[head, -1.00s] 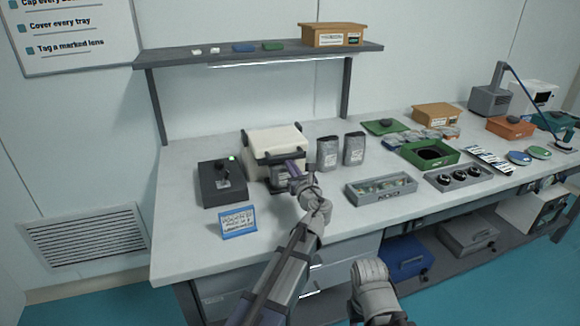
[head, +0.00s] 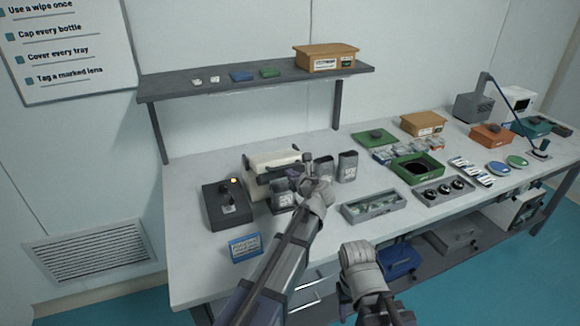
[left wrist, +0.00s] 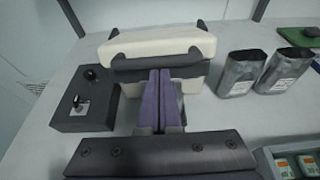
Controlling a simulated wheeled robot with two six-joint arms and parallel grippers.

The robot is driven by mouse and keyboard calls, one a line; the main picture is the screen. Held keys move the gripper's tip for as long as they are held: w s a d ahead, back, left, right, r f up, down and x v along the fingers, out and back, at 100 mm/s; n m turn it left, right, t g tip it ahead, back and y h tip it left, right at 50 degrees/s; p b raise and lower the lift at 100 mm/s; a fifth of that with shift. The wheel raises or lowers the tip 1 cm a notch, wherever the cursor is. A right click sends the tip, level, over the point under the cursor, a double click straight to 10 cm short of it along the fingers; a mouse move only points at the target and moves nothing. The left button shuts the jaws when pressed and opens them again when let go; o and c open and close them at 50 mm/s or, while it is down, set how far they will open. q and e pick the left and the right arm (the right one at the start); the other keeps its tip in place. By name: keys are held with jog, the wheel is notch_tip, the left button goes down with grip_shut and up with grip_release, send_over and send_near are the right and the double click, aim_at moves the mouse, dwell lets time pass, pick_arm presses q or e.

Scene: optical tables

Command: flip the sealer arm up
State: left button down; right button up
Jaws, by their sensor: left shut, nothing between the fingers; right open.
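My left gripper (head: 308,164) is at the sealer's near right side. Its purple fingers (left wrist: 160,98) are shut together with nothing between them, just below the bar; I cannot tell whether they touch it. My right gripper (head: 360,252) is open and empty in front of the table edge, seen from behind.
Grey pouches (head: 347,166) stand just right of my left gripper. A grey tray (head: 374,207) lies further right. The shelf (head: 210,87) overhangs behind.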

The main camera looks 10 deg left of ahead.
pick_arm(q)
jog(key=w+a+r+g+h+p, duration=0.3)
jog(key=w+a+r+p, duration=0.7)
jog(key=p, duration=1.1)
jog(key=w+r+g, duration=0.1)
jog(key=w+r, duration=0.3)
jog(key=w, duration=0.1)
jog(key=shift+w+a+r, duration=0.15)
jog(key=shift+r, duration=0.25)
jog(key=shift+w+a+f, duration=0.15)
jog(key=p+v, duration=0.5)
jog(key=v, duration=0.3)
jog(key=shift+p, duration=0.35)
